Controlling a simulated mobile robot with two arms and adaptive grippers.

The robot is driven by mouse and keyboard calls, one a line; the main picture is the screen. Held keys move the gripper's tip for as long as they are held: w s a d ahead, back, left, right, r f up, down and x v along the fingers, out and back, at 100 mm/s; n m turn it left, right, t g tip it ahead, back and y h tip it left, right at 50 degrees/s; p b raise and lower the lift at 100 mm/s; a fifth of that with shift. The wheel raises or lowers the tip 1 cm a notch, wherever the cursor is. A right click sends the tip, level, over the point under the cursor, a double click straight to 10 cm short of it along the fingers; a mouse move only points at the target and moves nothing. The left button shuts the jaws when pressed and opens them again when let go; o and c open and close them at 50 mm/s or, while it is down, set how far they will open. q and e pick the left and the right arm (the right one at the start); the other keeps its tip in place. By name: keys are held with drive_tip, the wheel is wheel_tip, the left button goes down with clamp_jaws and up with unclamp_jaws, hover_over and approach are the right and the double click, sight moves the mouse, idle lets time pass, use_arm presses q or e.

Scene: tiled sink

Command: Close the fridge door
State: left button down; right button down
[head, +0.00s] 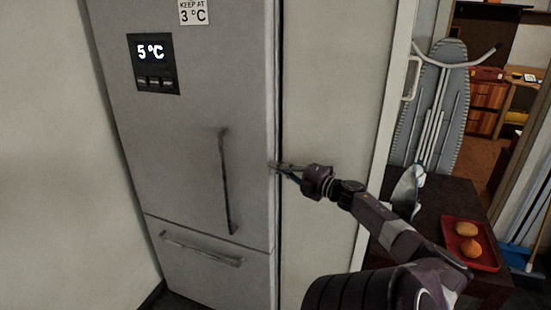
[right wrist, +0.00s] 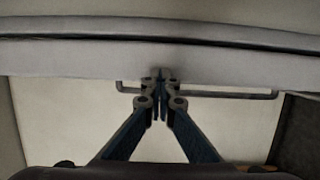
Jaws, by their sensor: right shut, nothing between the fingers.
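The grey fridge door (head: 190,110) fills the left middle of the head view, with a dark vertical handle (head: 226,182) and a display reading 5 °C. A narrow dark gap runs along its right edge, beside the pale side panel. I cannot tell for sure whether the door is fully closed. My right gripper (head: 274,166) is shut and empty, with its fingertips at the right edge of the door. In the right wrist view, the shut fingertips (right wrist: 161,74) are at the door's edge, and the handle (right wrist: 215,93) shows behind them. My left gripper is not in view.
A lower drawer (head: 215,275) with a horizontal handle sits beneath the door. To the right, a dark table holds a red tray (head: 488,262) with two orange-brown round items. An ironing board (head: 437,100) leans behind it. A wall stands close at the left.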

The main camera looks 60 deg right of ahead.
drive_tip(key=shift+w+d+f, duration=0.1)
drive_tip(key=shift+d, duration=0.55)
drive_tip(key=shift+a, duration=0.1)
drive_tip(key=shift+f, duration=0.1)
drive_tip(key=s+a, duration=0.2)
drive_tip(key=s, duration=1)
drive_tip(key=shift+a, duration=0.1)
